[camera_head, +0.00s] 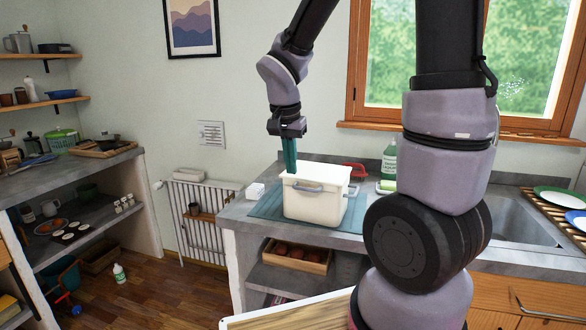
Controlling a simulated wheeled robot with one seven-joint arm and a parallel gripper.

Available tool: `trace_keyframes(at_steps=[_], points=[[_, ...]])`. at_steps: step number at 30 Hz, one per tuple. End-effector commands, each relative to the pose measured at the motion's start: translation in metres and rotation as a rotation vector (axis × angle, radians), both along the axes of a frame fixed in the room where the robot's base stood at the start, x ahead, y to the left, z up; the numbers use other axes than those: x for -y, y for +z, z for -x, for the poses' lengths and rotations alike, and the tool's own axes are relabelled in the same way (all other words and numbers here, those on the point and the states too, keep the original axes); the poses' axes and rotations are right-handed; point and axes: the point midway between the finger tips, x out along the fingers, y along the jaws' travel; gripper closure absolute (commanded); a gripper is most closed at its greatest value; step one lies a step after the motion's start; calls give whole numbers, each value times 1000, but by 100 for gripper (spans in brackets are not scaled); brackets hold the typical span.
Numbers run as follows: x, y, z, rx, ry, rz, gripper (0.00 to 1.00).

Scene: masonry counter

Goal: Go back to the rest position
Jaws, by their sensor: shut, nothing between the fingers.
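My gripper (290,160) is at the end of my arm, above the back left corner of a white lidded box (313,205). Its green fingers point down and are shut with nothing held. I cannot tell whether the fingertips touch the box or stand behind or just over its edge. The box has a grey handle on its front and stands upright on a blue-green mat (268,205) on the grey counter. My large arm links cover the middle right of the view.
A green soap bottle (389,162), a red object (355,170) and a sponge (386,186) lie behind the box. A small white block (255,191) stands at the counter's left edge. The sink (515,225) and a rack with plates (560,198) are at right.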

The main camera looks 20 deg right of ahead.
Motion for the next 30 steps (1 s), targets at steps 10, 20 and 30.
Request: trace_keyframes(at_steps=[10, 20, 30], points=[[11, 35, 16, 49, 32, -46, 100], [38, 124, 81, 278, 217, -167, 100], [41, 159, 119, 441, 354, -182, 100]])
